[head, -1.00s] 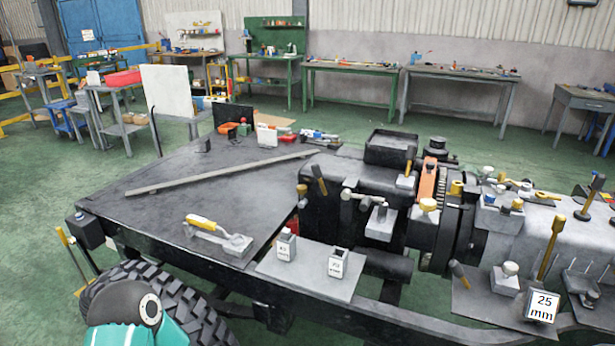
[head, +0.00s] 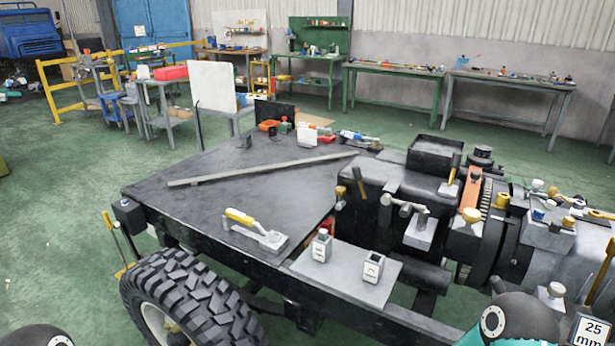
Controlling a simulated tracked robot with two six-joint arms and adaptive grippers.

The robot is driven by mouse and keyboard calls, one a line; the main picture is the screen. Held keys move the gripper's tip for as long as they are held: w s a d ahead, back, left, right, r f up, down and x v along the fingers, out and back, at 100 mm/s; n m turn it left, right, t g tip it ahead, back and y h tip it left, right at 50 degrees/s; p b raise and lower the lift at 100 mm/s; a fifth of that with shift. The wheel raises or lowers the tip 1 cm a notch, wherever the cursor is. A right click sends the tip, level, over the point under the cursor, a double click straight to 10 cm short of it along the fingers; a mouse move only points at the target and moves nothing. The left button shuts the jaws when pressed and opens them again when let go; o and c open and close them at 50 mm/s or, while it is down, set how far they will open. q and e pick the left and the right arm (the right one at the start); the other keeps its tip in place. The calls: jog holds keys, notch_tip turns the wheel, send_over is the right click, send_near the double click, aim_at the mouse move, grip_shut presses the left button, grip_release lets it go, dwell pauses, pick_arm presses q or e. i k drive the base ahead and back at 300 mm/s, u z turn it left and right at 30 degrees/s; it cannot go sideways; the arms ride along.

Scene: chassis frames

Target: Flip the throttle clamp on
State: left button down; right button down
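I cannot tell for sure which fitting is the throttle clamp. A clamp-like fitting with a yellow handle (head: 240,216) lies on a grey base plate (head: 256,238) near the front edge of the dark chassis deck. Its handle lies low, nearly flat. Several other levers stand on the engine block to the right, among them a grey T-shaped lever (head: 400,206) and a dark upright lever (head: 359,183). Neither gripper shows. Only a teal and black link of my arm is in view at the bottom right, and a dark rounded part at the bottom left.
A grey plate (head: 345,284) holds two small labelled blocks (head: 321,245). A long grey bar (head: 260,169) lies across the deck. A large tyre (head: 190,300) stands below the front edge. A "25 mm" sign (head: 590,332) is bottom right. Green floor (head: 60,190) is open at left.

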aim_at(356, 170)
jog(key=u, duration=0.35)
jog(key=i, duration=0.85)
jog(key=z, duration=1.55)
jog(key=k, duration=0.9)
jog(key=z, duration=0.15)
jog(key=i, duration=0.55)
jog(key=z, duration=0.05)
